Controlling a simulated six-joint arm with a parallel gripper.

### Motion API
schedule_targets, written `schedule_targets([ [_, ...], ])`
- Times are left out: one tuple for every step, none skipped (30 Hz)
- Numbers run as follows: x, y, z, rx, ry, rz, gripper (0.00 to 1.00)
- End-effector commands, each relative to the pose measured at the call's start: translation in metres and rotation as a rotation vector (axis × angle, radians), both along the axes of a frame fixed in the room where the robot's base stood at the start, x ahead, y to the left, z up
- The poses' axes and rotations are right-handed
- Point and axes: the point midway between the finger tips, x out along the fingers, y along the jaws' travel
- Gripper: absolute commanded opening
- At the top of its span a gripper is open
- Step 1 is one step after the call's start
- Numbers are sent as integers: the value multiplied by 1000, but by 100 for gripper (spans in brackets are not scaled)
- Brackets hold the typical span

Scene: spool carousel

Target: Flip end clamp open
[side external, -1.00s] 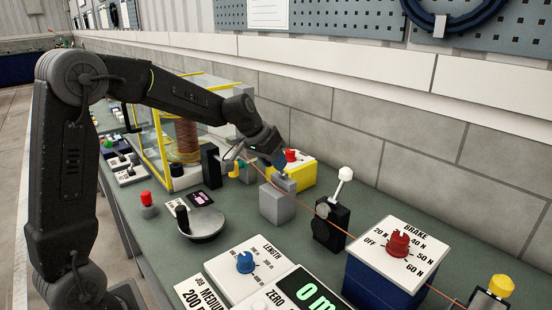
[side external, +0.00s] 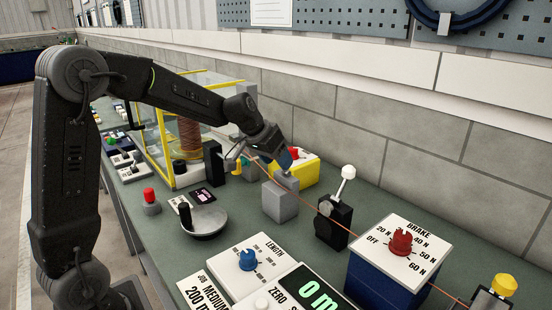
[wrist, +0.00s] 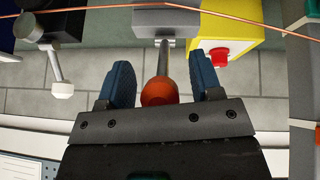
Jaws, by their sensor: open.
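The end clamp is a grey block (side external: 279,202) on the bench, with the copper wire (side external: 337,224) running across its top. In the wrist view the grey block (wrist: 166,21) is at the top, and its lever ends in an orange ball knob (wrist: 159,91) pointing toward my gripper. My gripper (wrist: 164,80) is open, with one blue finger on each side of the ball. Gaps show between the ball and both fingers. In the side view my gripper (side external: 287,160) is just above and behind the block, and it hides the lever and ball.
A yellow box with a red button (wrist: 219,55) stands close to the right finger in the wrist view. A black device with a white-knobbed lever (side external: 334,217) stands right of the clamp. The wall (side external: 345,135) is close behind. A spool enclosure (side external: 186,130) stands left.

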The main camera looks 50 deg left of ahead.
Motion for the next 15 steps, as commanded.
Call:
schedule_targets([
  [0,0,1,0,0,0,59],
  [-1,0,1,0,0,0,59],
  [-2,0,4,0,-1,0,59],
  [-3,1,6,0,-2,0,59],
  [-4,1,9,1,-4,1,59],
  [-7,2,13,1,-4,1,59],
  [-10,2,17,2,-4,0,59],
  [-12,2,22,3,-5,1,59],
  [-17,3,29,3,-5,1,59],
  [-20,4,35,3,-6,1,59],
  [-23,4,41,1,-6,1,59],
  [-28,5,49,2,-7,2,59],
  [-32,6,55,3,-6,2,59],
  [-36,6,61,4,-7,2,59],
  [-40,7,69,3,-7,1,59],
])
